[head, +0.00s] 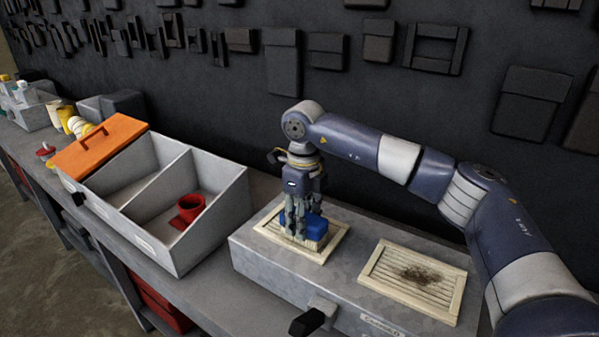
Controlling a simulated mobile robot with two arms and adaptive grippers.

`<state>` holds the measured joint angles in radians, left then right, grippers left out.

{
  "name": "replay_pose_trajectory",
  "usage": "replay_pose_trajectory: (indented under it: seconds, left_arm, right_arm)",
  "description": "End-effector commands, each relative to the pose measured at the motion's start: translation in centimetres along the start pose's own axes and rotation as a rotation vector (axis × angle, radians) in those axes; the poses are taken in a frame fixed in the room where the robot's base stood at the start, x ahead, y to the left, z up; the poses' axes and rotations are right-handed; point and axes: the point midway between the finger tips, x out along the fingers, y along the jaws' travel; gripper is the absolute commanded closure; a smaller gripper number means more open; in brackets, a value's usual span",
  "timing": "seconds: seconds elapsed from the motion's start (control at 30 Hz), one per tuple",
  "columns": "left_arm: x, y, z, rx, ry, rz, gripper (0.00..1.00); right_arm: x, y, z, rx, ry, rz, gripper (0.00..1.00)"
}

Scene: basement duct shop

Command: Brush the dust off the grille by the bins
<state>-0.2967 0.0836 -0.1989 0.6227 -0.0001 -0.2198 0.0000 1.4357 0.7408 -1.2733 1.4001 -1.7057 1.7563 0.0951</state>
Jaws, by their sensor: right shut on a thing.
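My right gripper (300,226) is shut on a blue brush (316,226) with pale bristles. It holds the brush low over the cream slatted grille (329,243) nearer the bins; the bristles seem to touch it, but exact contact is hard to tell. The gripper and brush hide much of this grille, and no dust shows on its visible part. A second cream grille (377,282) lies to the right with a dark patch of dust (426,274) on its slats. The grey bins (166,238) stand to the left of the grilles. My left gripper is not in view.
Both grilles lie on a grey metal box (262,266) with a dark-handled lever (308,321) at its front. An orange lid (100,146) is at the bins' left end. Dark panels hang on the back wall.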

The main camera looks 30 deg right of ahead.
Motion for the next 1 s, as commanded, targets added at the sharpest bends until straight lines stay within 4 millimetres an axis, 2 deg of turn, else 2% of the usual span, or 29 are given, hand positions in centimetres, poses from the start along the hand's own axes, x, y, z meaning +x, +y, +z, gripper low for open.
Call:
replay_pose_trajectory:
  seconds: [0.13, 0.23, 0.7, 1.0]
  left_arm:
    - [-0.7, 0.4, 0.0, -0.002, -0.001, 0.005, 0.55]
    - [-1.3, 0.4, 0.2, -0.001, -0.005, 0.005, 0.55]
    - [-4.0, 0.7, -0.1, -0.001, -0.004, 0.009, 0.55]
    - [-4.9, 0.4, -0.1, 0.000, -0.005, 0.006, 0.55]
  right_arm:
    - [-0.6, 0.2, 0.1, 0.000, 0.001, 0.001, 0.85]
    - [-3.0, 0.2, 0.1, -0.001, -0.005, -0.002, 0.85]
    - [-7.0, 0.3, -0.1, -0.003, -0.002, 0.000, 0.85]
    - [-8.4, 0.3, -0.2, -0.004, -0.001, 0.000, 0.85]
